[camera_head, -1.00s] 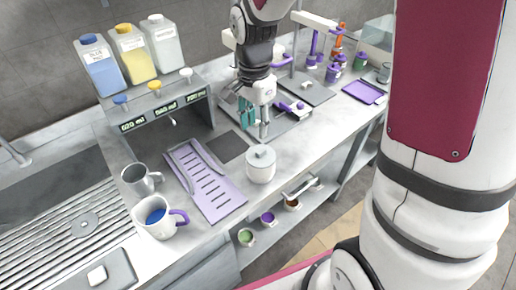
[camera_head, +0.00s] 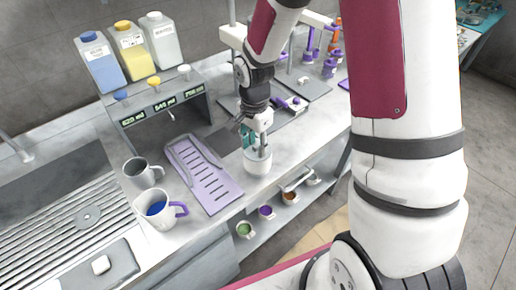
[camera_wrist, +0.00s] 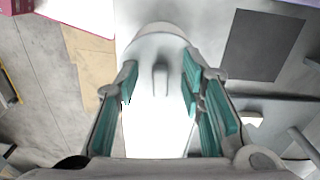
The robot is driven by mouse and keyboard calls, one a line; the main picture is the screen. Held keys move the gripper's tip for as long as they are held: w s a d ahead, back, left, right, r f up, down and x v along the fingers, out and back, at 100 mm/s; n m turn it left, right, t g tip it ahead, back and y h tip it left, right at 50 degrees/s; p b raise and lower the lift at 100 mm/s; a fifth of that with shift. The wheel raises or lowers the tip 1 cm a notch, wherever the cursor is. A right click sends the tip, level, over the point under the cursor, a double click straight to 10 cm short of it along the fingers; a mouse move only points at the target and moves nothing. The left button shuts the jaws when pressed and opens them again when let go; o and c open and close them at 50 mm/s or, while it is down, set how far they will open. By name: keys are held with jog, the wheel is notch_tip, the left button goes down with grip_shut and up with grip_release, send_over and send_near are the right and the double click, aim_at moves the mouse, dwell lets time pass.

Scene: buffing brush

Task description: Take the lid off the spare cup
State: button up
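The spare cup (camera_head: 258,166) is white and stands upright on the counter near its front edge. My gripper (camera_head: 257,147) is directly above it and hides most of its top in the head view. In the wrist view the pale lid (camera_wrist: 143,55) is on the cup, with its upright knob (camera_wrist: 161,78) near the middle. My gripper (camera_wrist: 160,88) is open, with one teal-padded finger on each side of the knob and visible gaps between. The exact fingertip height over the lid cannot be told.
A lilac slotted tray (camera_head: 205,175) lies left of the cup. A grey mug (camera_head: 143,172) and a white mug with purple handle (camera_head: 160,209) stand further left. A dispenser with bottles (camera_head: 140,110) is behind. A lower shelf (camera_head: 268,222) holds small cups.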

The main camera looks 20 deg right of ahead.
grip_shut()
jog(key=shift+r, duration=0.15)
